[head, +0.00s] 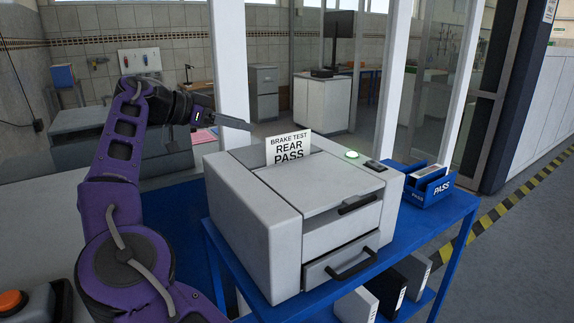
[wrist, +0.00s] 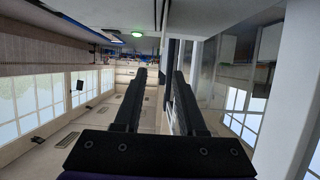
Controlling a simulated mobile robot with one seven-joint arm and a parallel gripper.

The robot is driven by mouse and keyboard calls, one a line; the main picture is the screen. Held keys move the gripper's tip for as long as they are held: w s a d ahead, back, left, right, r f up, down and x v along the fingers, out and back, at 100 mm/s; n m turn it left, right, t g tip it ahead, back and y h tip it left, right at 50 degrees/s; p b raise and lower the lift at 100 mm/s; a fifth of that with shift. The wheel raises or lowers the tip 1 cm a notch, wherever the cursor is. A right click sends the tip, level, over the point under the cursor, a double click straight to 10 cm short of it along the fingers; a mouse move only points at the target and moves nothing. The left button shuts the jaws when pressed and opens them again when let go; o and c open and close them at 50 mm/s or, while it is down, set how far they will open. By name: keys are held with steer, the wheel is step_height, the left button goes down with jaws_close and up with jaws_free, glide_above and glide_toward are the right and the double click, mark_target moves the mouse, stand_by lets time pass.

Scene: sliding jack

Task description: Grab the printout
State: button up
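The printout (head: 289,148) is a white sheet reading "BRAKE TEST REAR PASS". It stands up out of the top of a grey printer (head: 255,213) in the head view. My gripper (head: 246,126) is to the left of the sheet and a little higher in the picture, apart from it. In the wrist view, the two black fingers of my gripper (wrist: 160,72) are spread with a gap between them and nothing held. I cannot make out the printout in the wrist view.
The printer stands on a blue table (head: 455,208) and has a lit green button (head: 352,155). A blue tray (head: 428,186) marked "PASS" sits to its right. Binders (head: 414,272) are on the shelf below. White posts (head: 395,75) rise behind the printer.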

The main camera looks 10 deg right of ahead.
glide_toward(289, 137)
steer(key=x, duration=1)
steer(key=shift+w+f, duration=0.1)
steer(key=shift+w, duration=0.05)
jaws_close()
stand_by(1.1)
